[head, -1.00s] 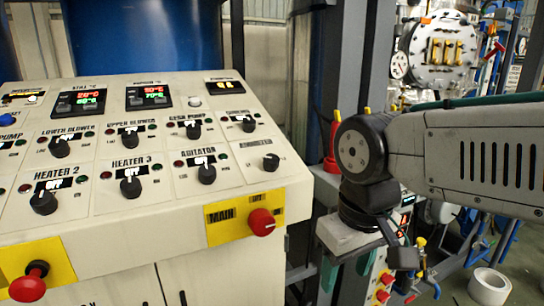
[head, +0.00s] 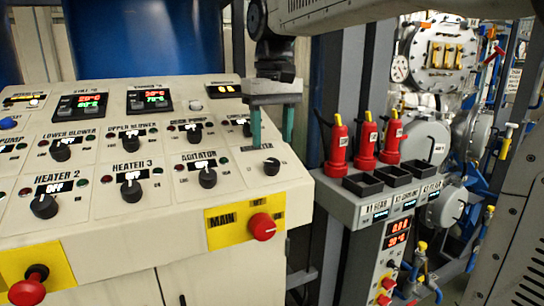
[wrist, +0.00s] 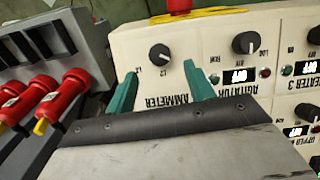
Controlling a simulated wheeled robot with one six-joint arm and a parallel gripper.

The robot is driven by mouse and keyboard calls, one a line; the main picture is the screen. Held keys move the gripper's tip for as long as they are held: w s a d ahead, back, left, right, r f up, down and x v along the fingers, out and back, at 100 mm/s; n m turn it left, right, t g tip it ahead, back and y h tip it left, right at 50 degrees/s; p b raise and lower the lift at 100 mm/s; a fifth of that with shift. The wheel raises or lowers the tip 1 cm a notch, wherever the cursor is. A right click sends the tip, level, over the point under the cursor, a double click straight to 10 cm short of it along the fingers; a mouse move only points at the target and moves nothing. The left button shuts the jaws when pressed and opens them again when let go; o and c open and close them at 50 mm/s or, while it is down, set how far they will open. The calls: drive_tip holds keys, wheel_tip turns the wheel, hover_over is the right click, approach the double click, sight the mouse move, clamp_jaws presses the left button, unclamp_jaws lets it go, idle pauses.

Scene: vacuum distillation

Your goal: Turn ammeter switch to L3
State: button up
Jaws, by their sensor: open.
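The ammeter switch (head: 271,166) is a small black knob with a white pointer line, at the right end of the lower row on the sloped cream panel (head: 150,228). In the wrist view the ammeter knob (wrist: 159,55) stands above its upside-down label, with small position marks around it. My gripper (head: 271,143) has two green fingers, apart and empty, pointing down over the panel's right side, just behind the knob in the head view. In the wrist view the knob appears beyond and between the fingertips (wrist: 160,78). The fingers are not around it. Its exact setting cannot be read.
The agitator knob (head: 207,177) is just left of the ammeter. A red main stop button (head: 262,226) sits on yellow below it.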

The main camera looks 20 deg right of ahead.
sight(272, 160)
drive_tip(key=shift+f, duration=2.75)
drive_tip(key=c, duration=1)
